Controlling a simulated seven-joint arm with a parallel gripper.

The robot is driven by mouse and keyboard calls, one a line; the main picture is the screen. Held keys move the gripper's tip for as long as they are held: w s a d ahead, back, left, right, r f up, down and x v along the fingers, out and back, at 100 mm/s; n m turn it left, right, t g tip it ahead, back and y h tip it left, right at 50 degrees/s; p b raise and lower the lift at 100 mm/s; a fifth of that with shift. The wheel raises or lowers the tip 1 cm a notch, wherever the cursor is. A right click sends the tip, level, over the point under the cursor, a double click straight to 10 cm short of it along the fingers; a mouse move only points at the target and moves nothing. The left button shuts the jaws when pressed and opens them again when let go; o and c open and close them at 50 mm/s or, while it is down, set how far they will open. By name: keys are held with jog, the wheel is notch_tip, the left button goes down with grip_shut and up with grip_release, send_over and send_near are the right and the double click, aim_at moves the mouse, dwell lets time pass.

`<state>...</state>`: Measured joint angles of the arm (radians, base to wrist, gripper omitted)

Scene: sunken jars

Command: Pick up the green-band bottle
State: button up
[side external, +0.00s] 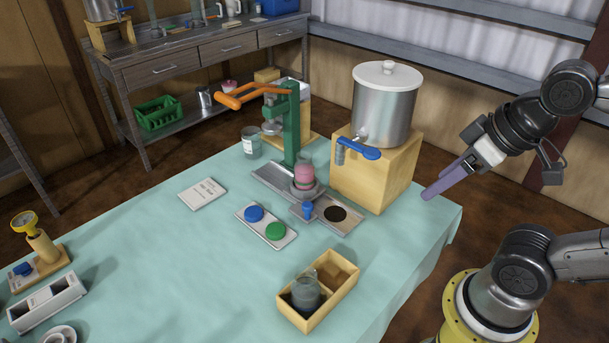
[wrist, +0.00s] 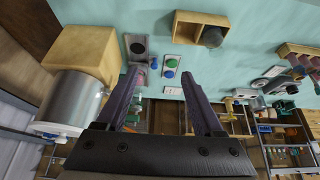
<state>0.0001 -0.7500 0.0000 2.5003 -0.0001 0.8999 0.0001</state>
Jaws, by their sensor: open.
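A grey glass jar (side external: 306,291) stands in the near compartment of a two-compartment wooden box (side external: 345,296) at the table's front. In the wrist view the jar (wrist: 212,37) is at the right end of the box (wrist: 188,17). I cannot make out a green band on it. Another grey jar with a pale label (side external: 251,142) stands left of the green press, and a pink jar (side external: 304,172) is under the press. My gripper (side external: 428,194) is open and empty, in the air right of the table, apart from all jars. Its spread fingers (wrist: 163,76) show in the wrist view.
A steel drum with blue tap (side external: 384,105) stands on a wooden block (side external: 376,165) between gripper and press. A small tray (side external: 266,226) holds a blue and a green lid. A white card (side external: 202,193) lies left. The table's front middle is clear.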

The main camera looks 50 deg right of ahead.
dwell(0.4)
jog(key=o, duration=0.5)
